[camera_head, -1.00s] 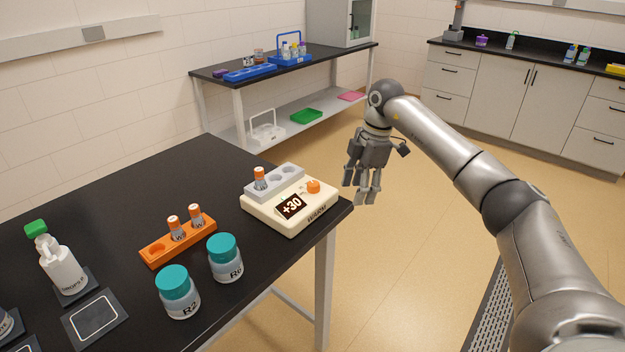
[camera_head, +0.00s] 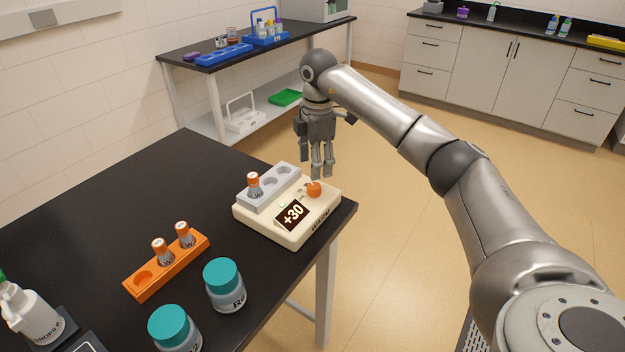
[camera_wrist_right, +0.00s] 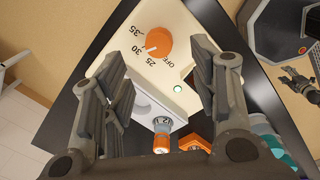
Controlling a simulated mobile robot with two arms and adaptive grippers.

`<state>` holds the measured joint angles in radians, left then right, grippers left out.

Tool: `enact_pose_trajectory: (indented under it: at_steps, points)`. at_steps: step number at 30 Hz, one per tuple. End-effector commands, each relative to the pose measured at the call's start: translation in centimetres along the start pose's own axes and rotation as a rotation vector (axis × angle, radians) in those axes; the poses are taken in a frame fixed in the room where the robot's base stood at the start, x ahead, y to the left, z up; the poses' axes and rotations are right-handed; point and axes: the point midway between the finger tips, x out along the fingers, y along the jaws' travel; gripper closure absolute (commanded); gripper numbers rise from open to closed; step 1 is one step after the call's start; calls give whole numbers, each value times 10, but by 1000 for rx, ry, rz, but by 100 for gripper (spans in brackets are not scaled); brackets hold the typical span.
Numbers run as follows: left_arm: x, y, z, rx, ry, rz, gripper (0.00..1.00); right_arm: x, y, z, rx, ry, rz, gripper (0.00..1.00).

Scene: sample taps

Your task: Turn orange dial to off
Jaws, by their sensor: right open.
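The orange dial (camera_head: 314,189) sits on the top right of the cream warmer (camera_head: 268,228), whose screen reads +30. In the right wrist view the dial (camera_wrist_right: 158,42) shows between the fingers, near the top. Marks OFF, 25, 30 and 35 surround it, and its white pointer is toward 30. My right gripper (camera_head: 322,172) points down, just behind and above the dial, apart from it. In the wrist view my right gripper (camera_wrist_right: 160,95) has its fingers spread wide with nothing between them. My left gripper is not in view.
A capped vial (camera_head: 254,184) stands in the warmer's grey block. An orange rack (camera_head: 165,268) with two vials and teal-lidded jars (camera_head: 224,284) stand nearer. The black table's (camera_head: 120,190) right edge lies close beside the warmer. A rear bench (camera_head: 260,45) is further back.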

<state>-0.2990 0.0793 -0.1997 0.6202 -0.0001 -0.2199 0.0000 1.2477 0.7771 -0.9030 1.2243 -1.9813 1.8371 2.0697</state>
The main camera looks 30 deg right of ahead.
Motion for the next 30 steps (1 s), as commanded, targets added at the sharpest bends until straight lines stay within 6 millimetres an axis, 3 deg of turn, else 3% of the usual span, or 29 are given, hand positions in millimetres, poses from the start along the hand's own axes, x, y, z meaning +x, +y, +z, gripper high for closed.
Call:
enact_pose_trajectory:
  at_steps: [6,12,17,23,30]
  points:
    - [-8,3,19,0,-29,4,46,42,-1,0,-1,0,-4,46]
    - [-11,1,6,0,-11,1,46,67,0,0,0,1,-2,46]
    - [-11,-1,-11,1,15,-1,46,73,0,0,0,1,-1,46]
    - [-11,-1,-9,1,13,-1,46,74,0,0,-1,1,0,46]
    - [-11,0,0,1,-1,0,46,74,0,0,-1,1,0,73]
